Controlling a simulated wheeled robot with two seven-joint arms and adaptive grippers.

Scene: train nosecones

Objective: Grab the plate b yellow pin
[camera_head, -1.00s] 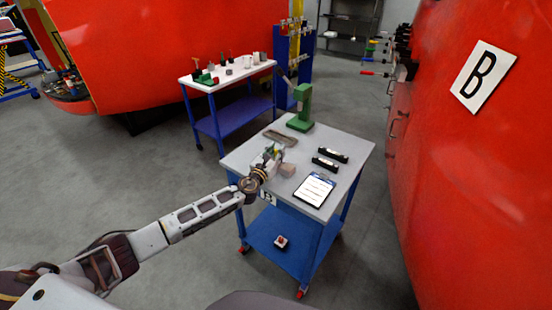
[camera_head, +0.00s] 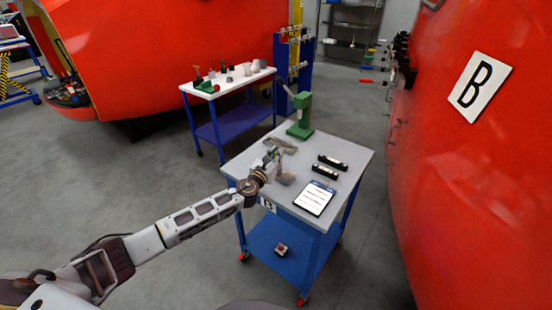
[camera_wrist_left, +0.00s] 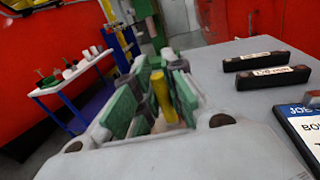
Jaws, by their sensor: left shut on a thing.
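The yellow pin (camera_wrist_left: 163,96) stands between the green finger pads of my left gripper (camera_wrist_left: 155,100) in the left wrist view. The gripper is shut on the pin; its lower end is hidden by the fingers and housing. In the head view my left gripper (camera_head: 274,154) is over the left part of the grey worktable (camera_head: 340,150). The pin is too small to make out there. My right gripper is not in view.
A small brownish block (camera_head: 286,178) is beside the gripper. Two black bars (camera_head: 328,166), a clipboard (camera_head: 315,198) and a green press (camera_head: 301,115) stand on the table. A white-topped table (camera_head: 230,82) is behind. A red nosecone marked B (camera_head: 470,180) is at right.

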